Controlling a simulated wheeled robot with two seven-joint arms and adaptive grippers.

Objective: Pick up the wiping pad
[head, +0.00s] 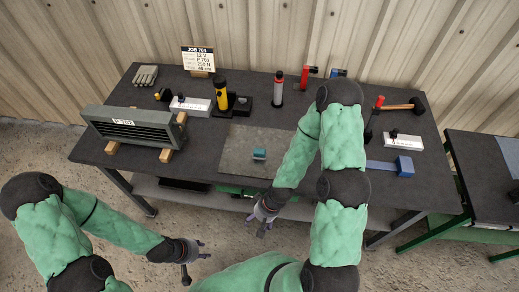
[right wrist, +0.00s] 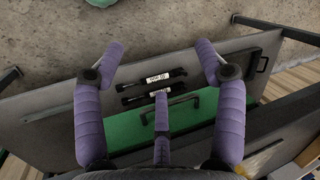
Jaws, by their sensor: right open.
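A small teal pad with a dark side (head: 259,154), which looks like the wiping pad, lies on the grey mat (head: 236,163) in the middle of the workbench. My right gripper (head: 264,213) is in front of the bench's front edge, nearer to me than the pad and apart from it. In the right wrist view the right gripper (right wrist: 160,62) has its purple fingers spread with nothing between them; the pad is not in that view. My left gripper (head: 194,258) is low over the floor in front of the bench, its fingers apart and empty.
A grey louvred enclosure (head: 135,128) stands on wooden blocks at the left. A yellow-black torch (head: 221,92), a red-black bottle (head: 278,88), a hammer (head: 403,106) and a blue block (head: 404,166) surround the mat. Black labelled parts (right wrist: 150,88) lie below.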

